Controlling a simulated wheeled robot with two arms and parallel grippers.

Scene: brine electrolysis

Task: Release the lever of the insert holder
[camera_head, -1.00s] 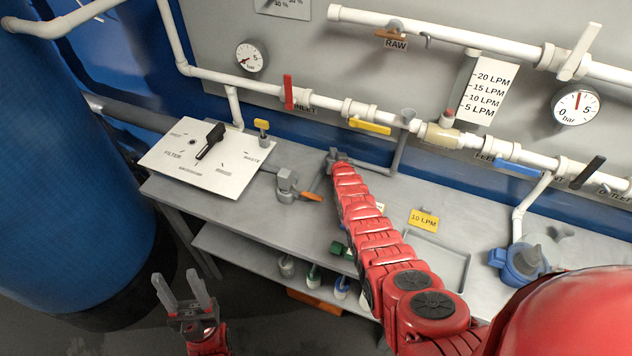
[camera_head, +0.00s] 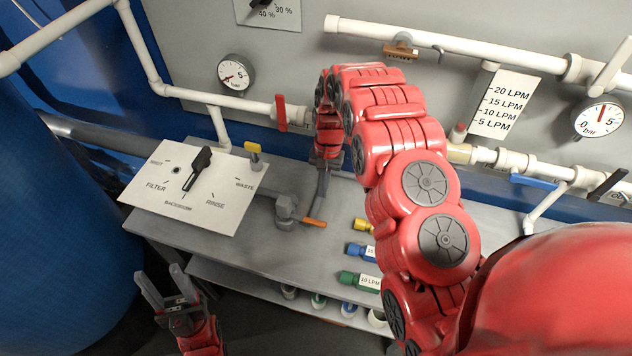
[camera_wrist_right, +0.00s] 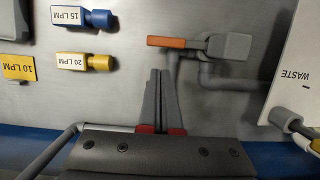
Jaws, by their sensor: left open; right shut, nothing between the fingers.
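The insert holder (camera_head: 286,212) is a grey block on the bench, with an orange lever (camera_head: 315,222) sticking out to its right. In the right wrist view the holder (camera_wrist_right: 230,46) is at the upper right, with the lever (camera_wrist_right: 172,42) pointing left. My right gripper (camera_head: 322,196) points down just behind the lever. In the wrist view its fingers (camera_wrist_right: 160,74) are shut and empty, with their tips close to the lever; I cannot tell whether they touch it. My left gripper (camera_head: 158,272) is open and empty at the lower left, off the bench's front edge.
Inserts lie to the right of the holder: yellow (camera_wrist_right: 84,62), blue (camera_wrist_right: 82,18) and green (camera_head: 358,281). A white panel (camera_head: 190,187) with a black knob lies to the left. Pipes and gauges line the wall behind. A lower shelf holds several small containers.

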